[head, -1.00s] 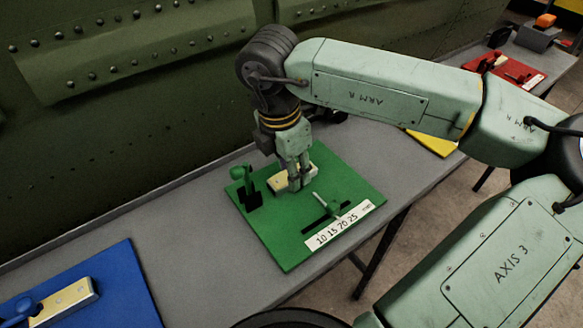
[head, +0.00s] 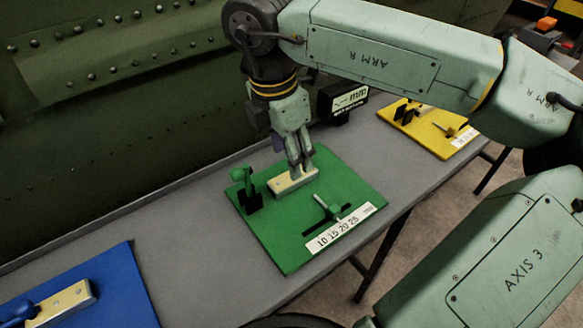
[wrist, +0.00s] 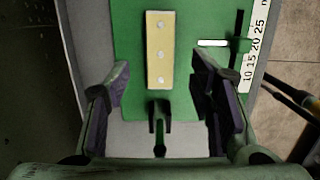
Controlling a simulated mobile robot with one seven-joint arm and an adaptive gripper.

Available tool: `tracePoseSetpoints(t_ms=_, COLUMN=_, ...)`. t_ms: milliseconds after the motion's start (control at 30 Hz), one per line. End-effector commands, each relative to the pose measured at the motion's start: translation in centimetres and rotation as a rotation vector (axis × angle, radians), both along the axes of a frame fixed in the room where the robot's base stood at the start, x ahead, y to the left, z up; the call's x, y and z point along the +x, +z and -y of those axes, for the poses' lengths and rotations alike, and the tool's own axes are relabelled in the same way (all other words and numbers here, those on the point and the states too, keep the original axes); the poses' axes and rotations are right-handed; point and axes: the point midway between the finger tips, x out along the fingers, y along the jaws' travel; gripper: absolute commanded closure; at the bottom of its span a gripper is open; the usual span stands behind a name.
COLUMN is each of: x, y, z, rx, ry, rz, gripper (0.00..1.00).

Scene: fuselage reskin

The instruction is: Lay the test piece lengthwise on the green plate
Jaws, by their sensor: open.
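The test piece, a pale yellow bar with several small holes (head: 288,184), lies flat on the green plate (head: 290,255), near its far edge. Its one end is close to a black block with a green lever (head: 250,195). In the wrist view the bar (wrist: 160,62) lies lengthwise up the picture on the green plate (wrist: 190,20). My gripper (head: 303,168) is above the bar's right part. In the wrist view my gripper's fingers (wrist: 160,75) are spread to either side of the bar, with clear gaps.
A slot with a green slider (head: 331,207) and a 10–25 mm scale (head: 340,230) lie at the plate's near side. A blue plate with another bar (head: 125,275) is at left, a yellow plate (head: 440,140) at right. A small mm display (head: 345,100) stands behind.

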Motion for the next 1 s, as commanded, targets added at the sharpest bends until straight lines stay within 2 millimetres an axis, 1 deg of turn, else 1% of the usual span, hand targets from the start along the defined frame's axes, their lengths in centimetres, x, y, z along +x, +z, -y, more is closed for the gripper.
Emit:
tracePoseSetpoints(t_ms=100, x=-0.2, y=2.4, z=-0.3, rx=-0.002, ry=-0.002, rz=0.003, gripper=0.51)
tracePoseSetpoints(t_ms=200, x=-0.3, y=4.2, z=-0.5, rx=-0.001, ry=-0.001, rz=0.002, gripper=0.51)
tracePoseSetpoints(t_ms=300, x=-0.5, y=5.4, z=-0.6, rx=-0.002, ry=-0.001, rz=0.001, gripper=0.51)
tracePoseSetpoints(t_ms=400, x=-0.6, y=6.1, z=-0.7, rx=-0.001, ry=0.0, rz=-0.001, gripper=0.51)
tracePoseSetpoints(t_ms=533, x=-0.6, y=6.4, z=-0.8, rx=0.0, ry=0.001, rz=-0.002, gripper=0.51)
tracePoseSetpoints(t_ms=1000, x=-0.6, y=6.4, z=-0.8, rx=0.0, ry=0.001, rz=-0.002, gripper=0.51)
